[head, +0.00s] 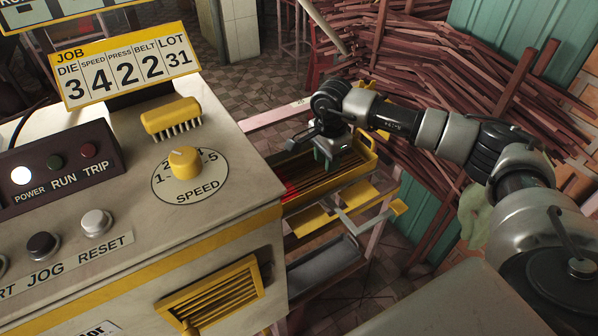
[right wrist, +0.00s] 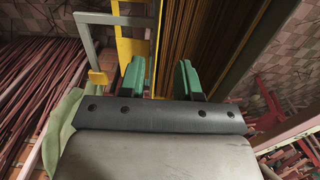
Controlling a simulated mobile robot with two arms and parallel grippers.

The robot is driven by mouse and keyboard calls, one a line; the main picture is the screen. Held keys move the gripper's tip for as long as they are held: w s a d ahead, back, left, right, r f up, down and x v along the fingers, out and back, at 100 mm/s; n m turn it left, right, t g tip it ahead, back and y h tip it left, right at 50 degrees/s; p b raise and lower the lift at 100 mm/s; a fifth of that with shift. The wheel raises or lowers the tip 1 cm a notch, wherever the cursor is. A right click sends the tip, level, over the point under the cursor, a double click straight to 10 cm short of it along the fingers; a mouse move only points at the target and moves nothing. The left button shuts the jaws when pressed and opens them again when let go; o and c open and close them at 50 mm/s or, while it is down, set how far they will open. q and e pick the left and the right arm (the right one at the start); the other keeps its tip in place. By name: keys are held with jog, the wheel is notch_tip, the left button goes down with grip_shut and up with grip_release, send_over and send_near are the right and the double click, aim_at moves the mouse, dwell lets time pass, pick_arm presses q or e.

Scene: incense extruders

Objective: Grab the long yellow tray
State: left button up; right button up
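The long yellow tray (head: 366,161) sits on a rack to the right of the machine in the head view. It holds thin brown sticks, with a red patch near its left end. My right gripper (head: 324,160) is over the tray, pointing down. In the right wrist view its two green fingers (right wrist: 161,80) stand apart, with nothing seen gripped between them. Contact with the tray cannot be told. My left gripper is out of view.
The machine (head: 240,140) with its speed dial (head: 184,162) and a yellow brush (head: 171,117) fills the left. Below the tray are smaller yellow parts (head: 312,220) and a grey tray (head: 322,262). Piles of reddish sticks (head: 440,60) stand behind my right arm.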

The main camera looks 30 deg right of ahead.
aim_at(326, 185)
jog(key=f, duration=0.4)
jog(key=shift+s, duration=0.2)
notch_tip(326, 185, down, 6)
jog(key=shift+d+r, duration=0.15)
jog(key=shift+r, duration=0.05)
grip_shut()
jog(key=shift+w+r, duration=0.1)
